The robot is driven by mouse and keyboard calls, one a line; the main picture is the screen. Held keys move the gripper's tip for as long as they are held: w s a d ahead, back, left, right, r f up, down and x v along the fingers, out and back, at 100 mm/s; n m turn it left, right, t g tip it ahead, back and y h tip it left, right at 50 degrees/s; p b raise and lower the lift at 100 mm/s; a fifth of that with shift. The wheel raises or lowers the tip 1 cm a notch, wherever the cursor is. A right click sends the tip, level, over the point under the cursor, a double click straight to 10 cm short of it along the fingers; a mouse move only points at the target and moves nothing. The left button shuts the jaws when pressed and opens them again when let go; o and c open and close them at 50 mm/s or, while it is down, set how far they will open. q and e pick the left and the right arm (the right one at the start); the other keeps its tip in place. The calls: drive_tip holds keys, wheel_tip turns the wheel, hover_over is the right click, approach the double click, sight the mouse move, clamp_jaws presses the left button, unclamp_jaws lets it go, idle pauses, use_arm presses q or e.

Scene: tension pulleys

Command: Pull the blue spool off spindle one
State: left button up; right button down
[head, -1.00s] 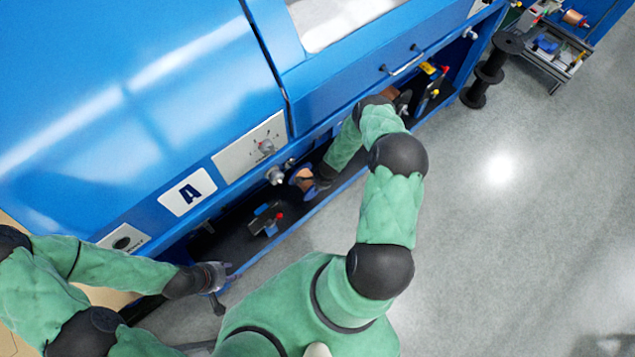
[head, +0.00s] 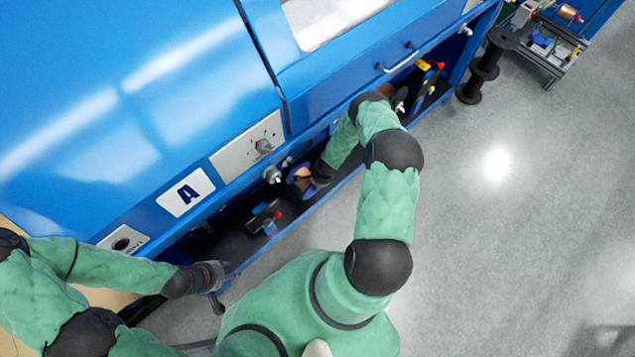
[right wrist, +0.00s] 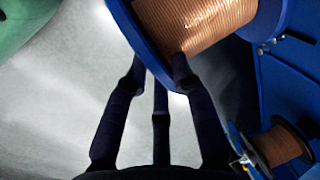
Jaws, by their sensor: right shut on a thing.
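The blue spool (head: 299,176) with copper wire sits in the machine's dark lower bay in the head view. It fills the top of the right wrist view (right wrist: 205,25), with a blue flange and copper winding. My right gripper (right wrist: 163,68) is shut on this spool, with its dark fingers at the flange and winding. Whether the spool is still on a spindle cannot be seen. My left gripper (head: 226,286) is empty at the lower left of the bay, its fingers apart.
A second copper spool (right wrist: 280,145) sits lower right in the right wrist view. A black stacked reel stand (head: 486,68) and a cart (head: 553,43) stand at the right. The grey floor (head: 520,200) is clear.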

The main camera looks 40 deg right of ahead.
drive_tip(key=shift+w+d+r+p, duration=0.35)
drive_tip(key=shift+w+p, duration=0.05)
drive_tip(key=shift+p, duration=0.2)
drive_tip(key=shift+s, duration=0.15)
idle(0.4)
drive_tip(key=s, duration=0.3)
drive_tip(key=shift+s+d+f, duration=0.1)
drive_tip(key=shift+s, duration=0.05)
idle(0.6)
drive_tip(key=shift+g, duration=0.3)
idle(0.5)
drive_tip(key=shift+s, duration=0.1)
drive_tip(key=shift+s, duration=1.6)
